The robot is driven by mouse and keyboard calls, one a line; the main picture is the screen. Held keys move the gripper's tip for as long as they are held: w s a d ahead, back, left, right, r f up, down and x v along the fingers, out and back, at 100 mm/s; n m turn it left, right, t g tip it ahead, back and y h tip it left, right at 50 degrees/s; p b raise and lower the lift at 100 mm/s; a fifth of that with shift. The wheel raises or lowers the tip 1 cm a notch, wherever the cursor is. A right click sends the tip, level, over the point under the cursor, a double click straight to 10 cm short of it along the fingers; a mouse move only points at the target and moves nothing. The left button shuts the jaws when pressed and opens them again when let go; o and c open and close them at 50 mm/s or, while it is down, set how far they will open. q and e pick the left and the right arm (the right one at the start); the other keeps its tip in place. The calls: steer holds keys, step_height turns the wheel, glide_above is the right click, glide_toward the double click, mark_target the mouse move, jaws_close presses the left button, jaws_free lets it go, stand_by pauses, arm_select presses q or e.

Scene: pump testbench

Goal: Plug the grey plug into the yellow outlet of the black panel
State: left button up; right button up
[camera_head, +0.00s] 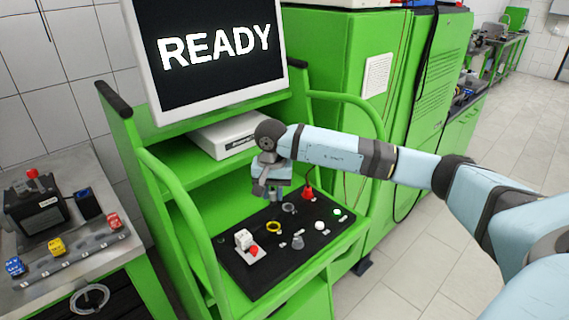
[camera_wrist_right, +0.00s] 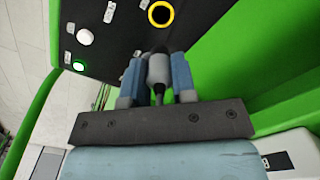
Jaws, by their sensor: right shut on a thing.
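My right gripper (camera_head: 269,191) hangs over the far edge of the black panel (camera_head: 240,268) in the head view. In the right wrist view the gripper (camera_wrist_right: 156,74) is shut on the grey plug (camera_wrist_right: 158,68), which sits between its two blue fingers. The yellow outlet (camera_head: 274,228) is a yellow ring on the panel, nearer the front than the gripper. It also shows at the top of the wrist view (camera_wrist_right: 160,13), apart from the plug. In the head view the plug is hardly visible at the fingers. My left gripper is not in view.
The panel also carries a red item (camera_head: 307,194), a grey ring (camera_head: 289,208), a grey item (camera_head: 298,242), a white button (camera_head: 320,225), a green light (camera_head: 337,212) and a white box with a red button (camera_head: 244,240). Green rails (camera_head: 185,205) flank it. A monitor (camera_head: 215,50) stands above.

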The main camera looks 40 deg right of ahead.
mark_target(272, 203)
steer(key=shift+w+a+f+b, duration=0.1)
steer(key=shift+f+b, duration=0.3)
steer(key=shift+f, duration=0.5)
steer(key=shift+f+b, duration=0.65)
steer(key=shift+f, duration=0.9)
step_height(272, 203, down, 2)
steer(key=shift+b, duration=0.55)
steer(key=shift+f+b, duration=0.55)
steer(key=shift+f, duration=0.05)
arm_select(q)
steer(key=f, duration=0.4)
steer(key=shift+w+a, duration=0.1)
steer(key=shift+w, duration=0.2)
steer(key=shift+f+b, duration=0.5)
steer(key=shift+b, duration=0.05)
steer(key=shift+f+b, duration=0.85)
steer(key=shift+b, duration=0.05)
arm_select(e)
steer(key=shift+f, duration=1.1)
